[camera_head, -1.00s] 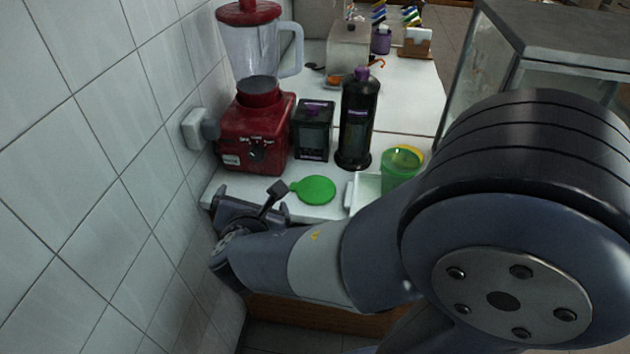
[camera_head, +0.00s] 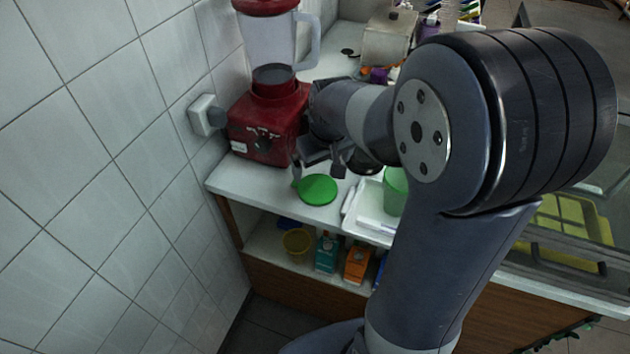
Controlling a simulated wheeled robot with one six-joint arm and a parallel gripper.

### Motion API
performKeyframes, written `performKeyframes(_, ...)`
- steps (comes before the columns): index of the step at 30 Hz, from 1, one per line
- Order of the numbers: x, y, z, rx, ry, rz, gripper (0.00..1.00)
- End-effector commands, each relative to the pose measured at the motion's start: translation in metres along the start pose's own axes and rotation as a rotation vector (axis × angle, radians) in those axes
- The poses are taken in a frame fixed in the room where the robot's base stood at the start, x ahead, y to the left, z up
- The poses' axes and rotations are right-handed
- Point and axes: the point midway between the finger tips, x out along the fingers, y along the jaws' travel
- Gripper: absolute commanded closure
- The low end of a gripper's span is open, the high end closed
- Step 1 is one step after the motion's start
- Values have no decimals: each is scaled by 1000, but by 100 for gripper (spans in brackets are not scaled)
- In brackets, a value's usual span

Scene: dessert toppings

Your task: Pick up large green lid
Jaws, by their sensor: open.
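The large green lid (camera_head: 318,190) lies flat on the white counter, in front of the red blender, with its small tab pointing left. My gripper (camera_head: 317,170) is open, with its two fingers pointing down. In the picture the fingers are just above the lid's far edge, one toward each side of it. I cannot tell the exact height of the fingertips over the lid.
The red blender (camera_head: 262,133) stands close behind the gripper at the left, near the tiled wall. A white tray (camera_head: 366,222) and a green cup (camera_head: 395,192) are right of the lid. A shelf with boxes and a yellow cup (camera_head: 297,243) is below the counter.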

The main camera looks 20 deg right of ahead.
Motion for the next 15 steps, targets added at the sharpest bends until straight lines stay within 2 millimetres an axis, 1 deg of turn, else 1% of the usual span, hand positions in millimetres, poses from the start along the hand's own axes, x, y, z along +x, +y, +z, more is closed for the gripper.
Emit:
performKeyframes(2,-2,3,-3,55,11,-25,0)
performKeyframes(5,3,3,-5,84,14,-40,0)
performKeyframes(12,39,1,-5,84,13,-42,0)
performKeyframes(15,49,0,-6,83,14,-41,0)
